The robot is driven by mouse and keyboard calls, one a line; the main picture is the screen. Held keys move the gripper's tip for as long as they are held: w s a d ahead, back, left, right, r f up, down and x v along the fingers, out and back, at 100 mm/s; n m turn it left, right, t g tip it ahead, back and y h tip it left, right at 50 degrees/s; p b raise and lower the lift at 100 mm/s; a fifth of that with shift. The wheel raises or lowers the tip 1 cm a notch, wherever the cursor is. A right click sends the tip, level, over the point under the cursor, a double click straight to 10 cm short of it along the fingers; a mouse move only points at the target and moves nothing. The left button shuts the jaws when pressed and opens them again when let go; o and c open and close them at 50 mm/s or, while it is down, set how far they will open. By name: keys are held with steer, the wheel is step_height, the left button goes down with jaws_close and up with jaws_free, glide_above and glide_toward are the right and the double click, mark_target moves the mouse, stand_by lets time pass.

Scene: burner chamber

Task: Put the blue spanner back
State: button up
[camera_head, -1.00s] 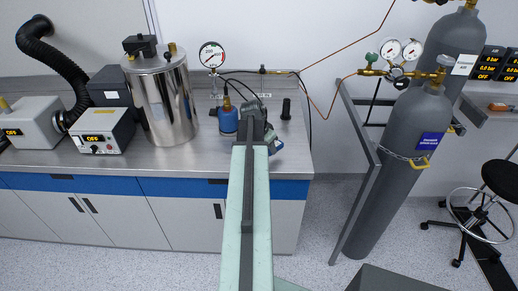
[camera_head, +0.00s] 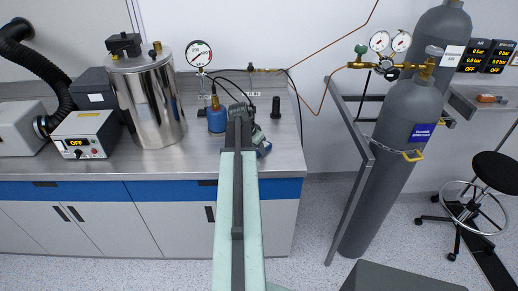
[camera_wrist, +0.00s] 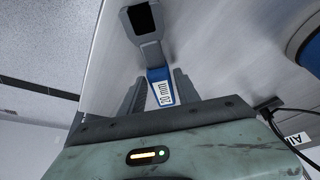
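The head of the spanner points away from my gripper, over the steel surface. In the head view my gripper (camera_head: 240,113) is over the right part of the bench, and my arm hides most of the spanner. A small blue and grey piece (camera_head: 262,146) shows just right of it.
The steel bench (camera_head: 180,163) carries a blue bottle (camera_head: 216,119) and a dark upright cylinder (camera_head: 276,107) close to my gripper. A metal vessel (camera_head: 150,100) and a control box (camera_head: 84,134) stand left. Gas cylinders (camera_head: 395,150) and a rail (camera_head: 350,205) stand right of the bench.

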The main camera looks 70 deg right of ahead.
steer(key=shift+o, duration=0.5)
steer(key=shift+r, duration=0.2)
steer(key=p+v, duration=1.1)
steer(key=v, duration=0.1)
